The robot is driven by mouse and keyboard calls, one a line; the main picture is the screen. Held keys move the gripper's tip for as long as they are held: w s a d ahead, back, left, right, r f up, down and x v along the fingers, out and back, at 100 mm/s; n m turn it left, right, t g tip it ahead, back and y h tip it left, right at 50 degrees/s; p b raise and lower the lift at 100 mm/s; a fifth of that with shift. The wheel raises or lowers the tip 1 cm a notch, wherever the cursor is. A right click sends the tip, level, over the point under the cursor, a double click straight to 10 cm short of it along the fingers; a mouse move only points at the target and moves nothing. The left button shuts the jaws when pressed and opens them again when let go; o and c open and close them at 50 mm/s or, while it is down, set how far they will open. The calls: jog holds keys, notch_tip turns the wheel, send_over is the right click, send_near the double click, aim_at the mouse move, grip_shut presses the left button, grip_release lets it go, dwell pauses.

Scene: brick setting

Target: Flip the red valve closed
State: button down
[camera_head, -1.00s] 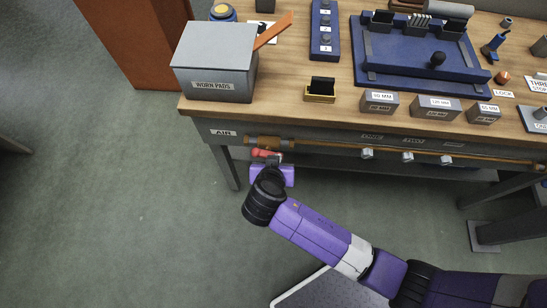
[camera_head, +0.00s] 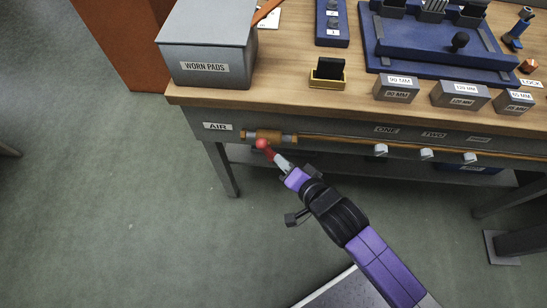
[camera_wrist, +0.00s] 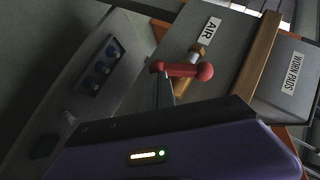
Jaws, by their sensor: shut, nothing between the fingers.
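The red valve handle (camera_head: 264,147) sits at the brass valve body (camera_head: 277,135), just right of the AIR label on the bench front. In the wrist view the handle (camera_wrist: 182,69) is a short red bar with a rounded knob at its right end, beside the brass fitting (camera_wrist: 196,52). My gripper (camera_head: 282,162) is shut and empty, its grey tip right at the lower end of the handle. Whether the tip touches the handle cannot be told. My purple wrist housing hides much of the lower wrist view.
A brass pipe (camera_head: 350,141) runs right along the bench front, with several pale taps (camera_head: 381,149) below it. The grey WORN PADS box (camera_head: 208,50) stands on the bench top above the valve. A bench leg (camera_head: 222,170) stands lower left. The floor at left is clear.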

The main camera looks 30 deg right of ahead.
jog(key=shift+w+a+f+m+t+y+b, duration=0.15)
jog(key=shift+f+m+t+y+b, duration=0.45)
jog(key=shift+f+m+t+b, duration=0.15)
jog(key=shift+a, duration=0.1)
dwell(0.5)
